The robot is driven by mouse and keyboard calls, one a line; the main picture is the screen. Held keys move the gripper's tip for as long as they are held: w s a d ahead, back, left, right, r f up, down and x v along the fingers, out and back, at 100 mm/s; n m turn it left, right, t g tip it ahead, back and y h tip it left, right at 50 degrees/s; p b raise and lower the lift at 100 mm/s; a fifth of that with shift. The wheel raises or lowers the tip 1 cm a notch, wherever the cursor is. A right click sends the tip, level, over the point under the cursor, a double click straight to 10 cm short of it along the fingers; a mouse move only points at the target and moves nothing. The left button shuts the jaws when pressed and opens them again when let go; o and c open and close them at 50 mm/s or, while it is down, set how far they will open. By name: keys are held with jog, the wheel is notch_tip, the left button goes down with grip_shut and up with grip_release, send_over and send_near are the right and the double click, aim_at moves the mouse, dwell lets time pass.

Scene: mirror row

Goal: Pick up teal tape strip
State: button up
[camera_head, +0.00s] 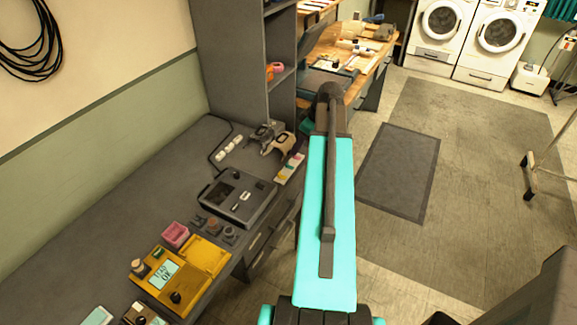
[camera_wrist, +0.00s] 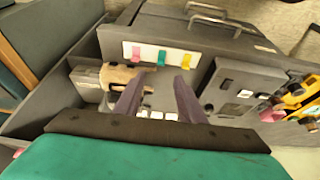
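A white card (camera_head: 290,168) with small coloured strips lies near the right edge of the grey bench. In the wrist view the card (camera_wrist: 146,45) carries a pink strip (camera_wrist: 135,53), a green-teal strip (camera_wrist: 161,57) and a yellow strip (camera_wrist: 187,58) side by side. The green-teal one is in the middle. My gripper (camera_wrist: 158,84) is open, its two dark fingers apart, with nothing seen between them. The fingertips appear just below the card in the wrist view, the teal strip lying between their directions. Their height above the bench cannot be told. In the head view my arm hides the fingers.
A tan-and-grey tool (camera_head: 279,143) lies beside the card; it also shows by my left finger in the wrist view (camera_wrist: 120,76). A dark device (camera_head: 237,197) sits on the other side. A grey shelf unit (camera_head: 243,60) rises behind. Yellow instruments (camera_head: 172,275) stand nearer.

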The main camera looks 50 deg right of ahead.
jog(key=p, duration=0.1)
send_near(288, 163)
jog(key=shift+x, duration=1.15)
jog(key=shift+a, duration=0.1)
jog(key=shift+w+f, duration=0.1)
jog(key=shift+p+x, duration=1.05)
jog(key=shift+x, duration=0.3)
jog(key=shift+p+x, duration=0.3)
jog(key=shift+x, duration=0.9)
jog(key=shift+a, duration=0.1)
grip_shut()
